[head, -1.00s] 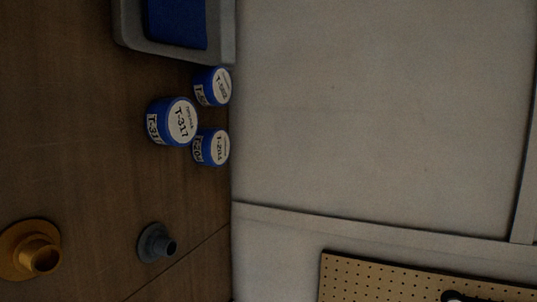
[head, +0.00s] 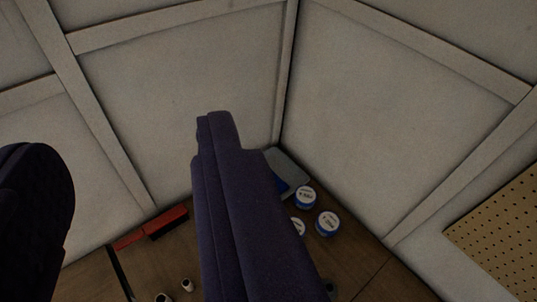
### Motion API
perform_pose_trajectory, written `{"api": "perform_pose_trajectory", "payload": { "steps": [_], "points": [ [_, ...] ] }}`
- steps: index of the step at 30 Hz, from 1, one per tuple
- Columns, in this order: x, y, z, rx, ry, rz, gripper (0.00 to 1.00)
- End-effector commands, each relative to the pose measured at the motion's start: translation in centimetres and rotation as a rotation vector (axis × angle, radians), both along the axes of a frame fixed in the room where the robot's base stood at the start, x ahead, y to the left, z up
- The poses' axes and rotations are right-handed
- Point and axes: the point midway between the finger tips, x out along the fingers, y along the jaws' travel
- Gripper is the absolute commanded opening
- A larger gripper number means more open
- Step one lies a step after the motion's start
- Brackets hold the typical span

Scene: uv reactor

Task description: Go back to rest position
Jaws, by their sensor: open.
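Two dark purple parts, which look like my own arm, stand in the foreground. One is long and rises from the bottom edge in the middle. The other is rounded and sits at the left edge. No object shows held in them. The long part hides some of the bench and what lies behind it.
Blue jars with white lids (head: 327,222) stand on the brown wooden bench (head: 212,240) near the corner. A grey tray (head: 292,166) with something blue is partly hidden. A red object (head: 166,222) lies along the left wall. Pegboard (head: 500,235) is at right.

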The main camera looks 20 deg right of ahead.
Motion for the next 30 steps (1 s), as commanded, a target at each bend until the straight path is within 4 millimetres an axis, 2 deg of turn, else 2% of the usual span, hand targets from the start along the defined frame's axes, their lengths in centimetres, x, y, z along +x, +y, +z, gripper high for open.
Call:
{"api": "perform_pose_trajectory", "payload": {
  "steps": [4,8,15,19,21,30],
  "points": [
    [0.0,0.0,-0.5,-0.001,0.001,0.001,0.47],
    [0.1,0.0,-2.9,-0.001,0.002,0.001,0.47],
    [0.1,0.0,-11.1,-0.001,0.003,0.001,0.47],
    [0.1,0.0,-14.5,-0.002,0.003,0.001,0.47],
    [0.1,0.0,-15.1,-0.002,0.003,0.001,0.47],
    [0.1,0.0,-15.2,-0.002,0.003,0.001,0.47]
  ]
}}
